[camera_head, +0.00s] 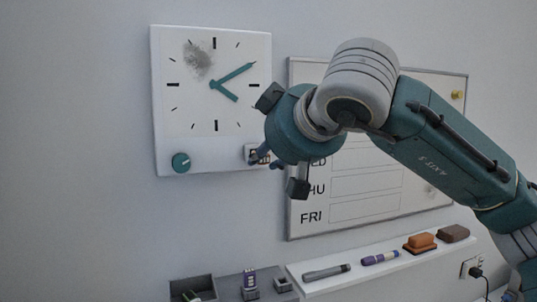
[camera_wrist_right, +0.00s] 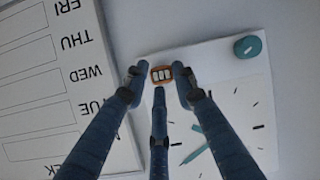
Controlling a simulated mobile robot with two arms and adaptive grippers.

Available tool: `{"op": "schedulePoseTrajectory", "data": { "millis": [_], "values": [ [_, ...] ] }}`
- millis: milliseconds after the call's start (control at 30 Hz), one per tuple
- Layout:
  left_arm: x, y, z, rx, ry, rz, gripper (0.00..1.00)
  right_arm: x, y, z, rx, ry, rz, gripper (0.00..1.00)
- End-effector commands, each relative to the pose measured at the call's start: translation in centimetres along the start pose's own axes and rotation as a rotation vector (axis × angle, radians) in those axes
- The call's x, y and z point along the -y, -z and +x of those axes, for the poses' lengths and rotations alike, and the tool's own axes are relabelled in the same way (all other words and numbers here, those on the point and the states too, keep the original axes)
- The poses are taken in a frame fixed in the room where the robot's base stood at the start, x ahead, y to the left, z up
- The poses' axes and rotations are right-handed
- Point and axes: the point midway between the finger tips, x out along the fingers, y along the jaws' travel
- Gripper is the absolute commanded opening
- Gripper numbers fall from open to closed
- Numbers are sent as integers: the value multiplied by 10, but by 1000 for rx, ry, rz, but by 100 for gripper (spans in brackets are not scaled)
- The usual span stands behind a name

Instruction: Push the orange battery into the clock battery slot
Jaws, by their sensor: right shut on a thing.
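The white wall clock (camera_head: 190,125) with teal hands hangs at the upper left in the head view. Its battery slot (camera_head: 251,151) is at the lower right corner, partly covered by my right gripper (camera_head: 264,157). In the right wrist view, the fingertips of my right gripper (camera_wrist_right: 160,80) are closed around an orange-edged piece with white bars (camera_wrist_right: 161,73), which I take as the orange battery at the slot. The clock face (camera_wrist_right: 235,95) is right beside it. How deep the battery sits cannot be told. My left gripper is in neither view.
A teal knob (camera_head: 181,163) is at the clock's lower left. A whiteboard planner (camera_head: 360,210) hangs to the right, behind my right arm. Below, a white ledge (camera_head: 355,278) holds markers and erasers; a grey tray (camera_head: 193,288) and small holders stand left of it.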

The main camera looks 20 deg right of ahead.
Motion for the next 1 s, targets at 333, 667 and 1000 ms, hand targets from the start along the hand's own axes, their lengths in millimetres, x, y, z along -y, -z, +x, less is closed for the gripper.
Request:
{"op": "schedulePoseTrajectory", "data": {
  "millis": [333,667,1000],
  "values": [
    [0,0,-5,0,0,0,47,-1,4,8,0,0,0,2],
    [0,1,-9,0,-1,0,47,-2,7,16,0,0,1,2],
    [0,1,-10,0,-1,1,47,-3,9,20,0,0,0,48]
  ]
}}
